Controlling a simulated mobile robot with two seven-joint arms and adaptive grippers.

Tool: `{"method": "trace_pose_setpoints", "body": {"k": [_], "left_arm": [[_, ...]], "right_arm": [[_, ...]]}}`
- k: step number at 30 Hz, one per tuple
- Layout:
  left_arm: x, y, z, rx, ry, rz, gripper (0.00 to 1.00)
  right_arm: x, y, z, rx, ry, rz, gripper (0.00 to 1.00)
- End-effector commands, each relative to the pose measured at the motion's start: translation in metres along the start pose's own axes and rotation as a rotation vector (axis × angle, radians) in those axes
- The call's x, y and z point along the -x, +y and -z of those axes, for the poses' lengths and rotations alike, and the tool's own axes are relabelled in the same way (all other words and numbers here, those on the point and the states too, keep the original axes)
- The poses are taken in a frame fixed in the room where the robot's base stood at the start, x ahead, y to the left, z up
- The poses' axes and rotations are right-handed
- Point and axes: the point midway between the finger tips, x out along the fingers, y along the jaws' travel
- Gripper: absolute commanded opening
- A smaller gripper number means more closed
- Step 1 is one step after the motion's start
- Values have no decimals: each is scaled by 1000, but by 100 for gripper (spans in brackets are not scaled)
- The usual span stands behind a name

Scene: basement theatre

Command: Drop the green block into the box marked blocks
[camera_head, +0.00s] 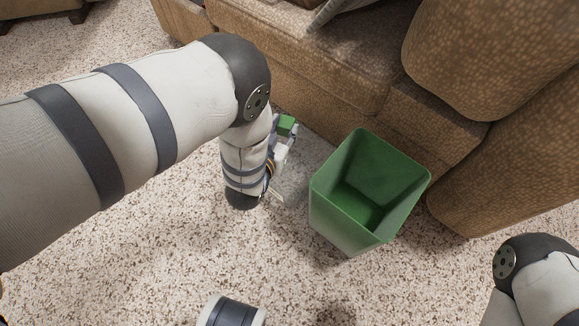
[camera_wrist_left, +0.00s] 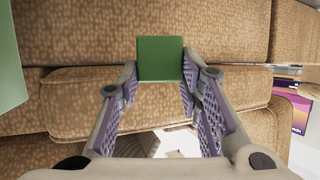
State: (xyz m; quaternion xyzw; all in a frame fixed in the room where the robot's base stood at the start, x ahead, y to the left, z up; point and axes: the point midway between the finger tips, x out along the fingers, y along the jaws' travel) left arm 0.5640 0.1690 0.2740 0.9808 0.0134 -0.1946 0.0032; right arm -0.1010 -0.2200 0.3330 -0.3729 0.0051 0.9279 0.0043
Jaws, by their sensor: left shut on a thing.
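The green block (camera_head: 286,123) is a small plain cube. My left gripper (camera_head: 284,134) is shut on it and holds it in front of the sofa, to the left of the green bin. In the left wrist view the block (camera_wrist_left: 160,58) sits between the two purple-padded fingertips (camera_wrist_left: 160,80). I cannot make out a box marked blocks. A pale, see-through shape (camera_head: 290,187) shows beside the bin, partly hidden by my left arm; I cannot tell what it is. My right arm shows at the lower right, but its gripper is out of view.
An open green bin (camera_head: 323,212) stands upright on the speckled carpet (camera_head: 130,240), with its inside looking empty. A brown patterned sofa (camera_head: 300,55) runs behind. In the left wrist view, a purple printed item (camera_wrist_left: 292,112) shows at the right edge. Carpet at the lower left is clear.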

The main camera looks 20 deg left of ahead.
Motion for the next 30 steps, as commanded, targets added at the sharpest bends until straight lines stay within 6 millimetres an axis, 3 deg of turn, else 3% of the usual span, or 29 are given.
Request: {"method": "trace_pose_setpoints", "body": {"k": [1,6,16,17,19,30], "left_arm": [[-5,0,-14,0,-6,0,12],[-15,0,-39,0,-6,0,12],[-17,0,-40,0,0,0,12],[-17,0,-40,0,0,0,39],[-17,0,-40,0,0,0,55],[-10,0,-41,0,-1,0,56]], "right_arm": [[-7,0,4,1,-16,-1,40],[-22,1,8,6,-54,-4,40],[-24,2,7,7,-67,-5,40],[-24,2,6,7,-67,-5,40],[-24,2,7,7,-66,-5,40],[-24,2,7,7,-65,-5,40]]}}
